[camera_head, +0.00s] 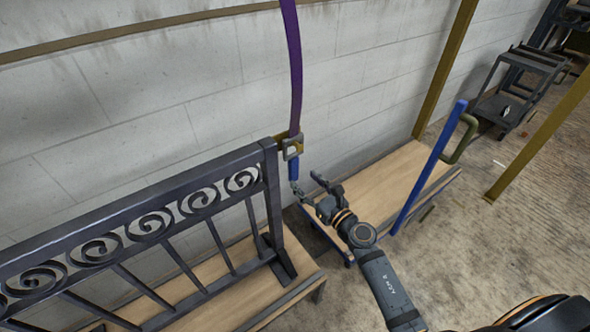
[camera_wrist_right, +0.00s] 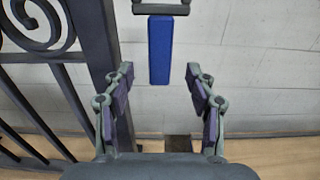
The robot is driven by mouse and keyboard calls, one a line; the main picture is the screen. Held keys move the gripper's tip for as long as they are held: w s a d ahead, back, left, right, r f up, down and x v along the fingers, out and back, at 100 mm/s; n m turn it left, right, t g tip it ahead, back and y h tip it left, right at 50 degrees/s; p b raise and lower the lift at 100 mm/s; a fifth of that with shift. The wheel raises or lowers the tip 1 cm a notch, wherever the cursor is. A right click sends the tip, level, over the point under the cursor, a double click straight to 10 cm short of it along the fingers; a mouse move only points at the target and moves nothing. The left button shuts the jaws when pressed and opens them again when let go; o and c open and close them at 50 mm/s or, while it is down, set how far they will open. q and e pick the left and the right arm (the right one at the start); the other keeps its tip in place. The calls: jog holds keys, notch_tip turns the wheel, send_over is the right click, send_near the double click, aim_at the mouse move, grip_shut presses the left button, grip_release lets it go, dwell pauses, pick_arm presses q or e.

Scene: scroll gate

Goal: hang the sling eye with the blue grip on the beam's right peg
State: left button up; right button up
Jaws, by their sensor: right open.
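A purple sling strap (camera_head: 293,70) hangs down from above, with a metal eye (camera_head: 292,148) at its lower end. The blue grip (camera_head: 293,170) hangs just below the eye and shows upright in the right wrist view (camera_wrist_right: 160,50). My right gripper (camera_head: 308,184) is open and empty, just below and beside the blue grip. In the right wrist view, its spread fingers (camera_wrist_right: 159,78) stand either side of the grip's line, with the grip's lower end near the fingertips and not clasped. I cannot make out the beam's right peg. My left gripper is out of view.
A black scroll gate (camera_head: 150,228) stands on a wooden platform (camera_head: 285,290) close left of the sling. A second wooden platform (camera_head: 385,185) lies right, with a blue pole (camera_head: 432,160) slanting before it. Ochre posts (camera_head: 447,70) and a dark cart (camera_head: 512,90) are farther right.

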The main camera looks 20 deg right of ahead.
aim_at(295, 168)
jog(key=x, duration=0.4)
jog(key=shift+x, duration=1.15)
grip_shut()
dwell(0.7)
jog(key=shift+r, duration=0.1)
jog(key=shift+r+p, duration=0.7)
jog(key=shift+p, duration=0.2)
